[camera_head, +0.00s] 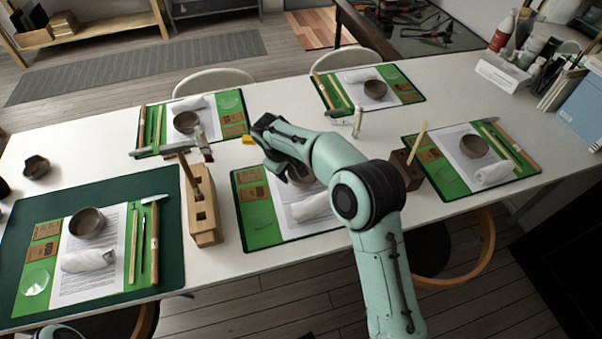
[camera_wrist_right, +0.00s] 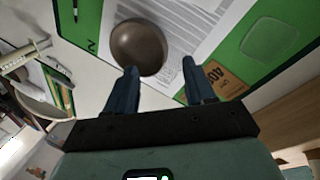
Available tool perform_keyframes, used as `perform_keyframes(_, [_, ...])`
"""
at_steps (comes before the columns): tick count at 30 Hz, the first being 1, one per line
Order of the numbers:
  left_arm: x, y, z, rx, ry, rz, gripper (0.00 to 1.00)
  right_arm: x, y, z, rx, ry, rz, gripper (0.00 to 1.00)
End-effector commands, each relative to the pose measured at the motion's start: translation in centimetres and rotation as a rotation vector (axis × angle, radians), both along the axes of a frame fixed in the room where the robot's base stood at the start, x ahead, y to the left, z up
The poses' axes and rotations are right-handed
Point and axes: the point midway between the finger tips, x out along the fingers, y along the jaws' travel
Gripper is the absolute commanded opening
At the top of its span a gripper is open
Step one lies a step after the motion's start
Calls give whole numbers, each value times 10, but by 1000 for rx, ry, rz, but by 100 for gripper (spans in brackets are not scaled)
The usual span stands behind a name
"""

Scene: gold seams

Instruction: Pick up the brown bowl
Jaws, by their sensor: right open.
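A brown bowl (camera_wrist_right: 138,47) sits on a printed sheet in the right wrist view, just beyond the left-hand finger. My right gripper (camera_wrist_right: 160,66) is open and empty, its two dark fingers apart with paper showing between them. More brown bowls stand on the other mats: front left (camera_head: 88,222), back left (camera_head: 186,122), back right (camera_head: 375,89) and front right (camera_head: 473,146). My left gripper's fingers are not visible.
A wooden block stand (camera_head: 203,205) rises left of the middle mat, and another (camera_head: 405,168) stands to its right. Rolled white cloths and wooden tools lie on the mats. Bottles (camera_head: 502,32) and boxes crowd the table's far right end.

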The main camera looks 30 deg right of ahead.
Motion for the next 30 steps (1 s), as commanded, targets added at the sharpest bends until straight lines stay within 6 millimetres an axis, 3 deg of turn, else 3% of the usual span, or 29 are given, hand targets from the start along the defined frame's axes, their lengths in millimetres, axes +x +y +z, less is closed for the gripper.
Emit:
perform_keyframes(3, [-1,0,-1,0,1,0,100,2,-6,-22,0,3,-1,54])
perform_keyframes(13, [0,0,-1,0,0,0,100,5,-12,-43,1,1,-1,54])
perform_keyframes(21, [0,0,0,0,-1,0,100,11,-22,-80,1,2,-2,54])
perform_keyframes(29, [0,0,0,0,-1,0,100,12,-23,-85,1,-1,-1,54])
perform_keyframes(30, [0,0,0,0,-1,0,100,12,-23,-85,1,-1,-1,41])
